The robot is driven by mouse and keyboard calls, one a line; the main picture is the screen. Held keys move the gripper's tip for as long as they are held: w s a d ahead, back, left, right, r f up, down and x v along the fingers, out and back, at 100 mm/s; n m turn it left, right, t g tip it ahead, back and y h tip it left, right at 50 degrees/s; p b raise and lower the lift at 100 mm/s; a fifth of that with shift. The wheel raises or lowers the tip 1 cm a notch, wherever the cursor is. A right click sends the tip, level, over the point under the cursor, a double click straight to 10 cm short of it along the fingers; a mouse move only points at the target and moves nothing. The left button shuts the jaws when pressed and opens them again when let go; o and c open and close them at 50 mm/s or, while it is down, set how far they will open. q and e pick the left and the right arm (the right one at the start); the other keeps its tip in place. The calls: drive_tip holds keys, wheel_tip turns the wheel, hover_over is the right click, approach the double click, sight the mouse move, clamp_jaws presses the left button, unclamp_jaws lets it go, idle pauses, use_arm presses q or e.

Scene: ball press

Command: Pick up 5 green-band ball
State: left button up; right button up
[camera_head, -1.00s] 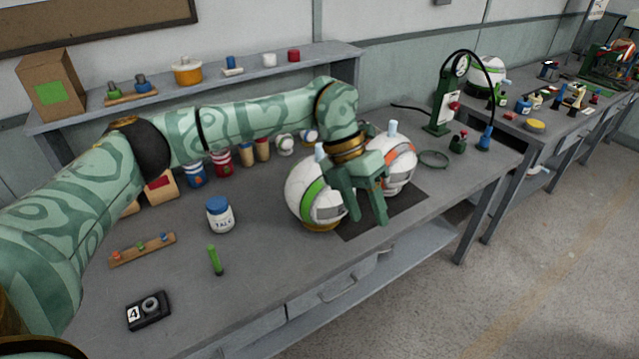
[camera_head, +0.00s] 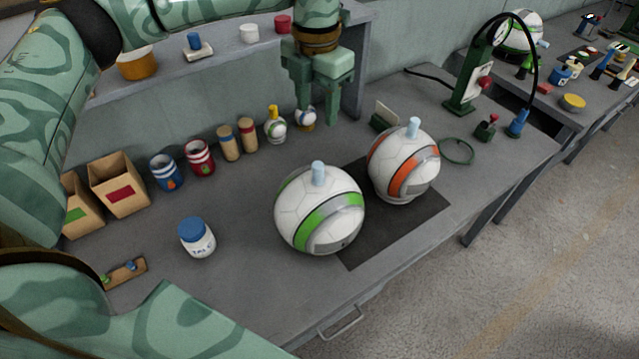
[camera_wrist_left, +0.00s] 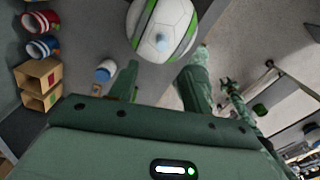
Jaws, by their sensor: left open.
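The large white ball with a green band (camera_head: 320,209) sits on the bench at the left edge of a dark mat, a pale blue peg on its top. No number is readable on it. In the left wrist view this ball (camera_wrist_left: 176,22) shows at the top, beyond the fingers. My left gripper (camera_head: 318,110) is open and empty, fingers pointing down, behind and above the ball, apart from it. Its fingers also show in the left wrist view (camera_wrist_left: 160,83).
An orange-band ball (camera_head: 404,165) stands close right on the dark mat (camera_head: 420,215). A talc jar (camera_head: 197,238) is left. A green press (camera_head: 475,75) stands right. Front bench is clear.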

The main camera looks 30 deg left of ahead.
use_arm(q)
approach(318, 165)
drive_tip(key=f, duration=0.5)
drive_tip(key=shift+w+a+f+b, duration=0.15)
drive_tip(key=shift+w+f+b, duration=0.05)
drive_tip(key=shift+b, duration=0.1)
drive_tip(key=shift+f, duration=0.55)
drive_tip(key=f, duration=0.5)
drive_tip(key=shift+s, duration=0.25)
drive_tip(key=shift+d, duration=0.25)
drive_tip(key=c, duration=0.9)
clamp_jaws()
use_arm(e)
drive_tip(key=shift+s+d+f, duration=0.35)
drive_tip(key=shift+s+d, duration=0.05)
drive_tip(key=shift+s, duration=0.15)
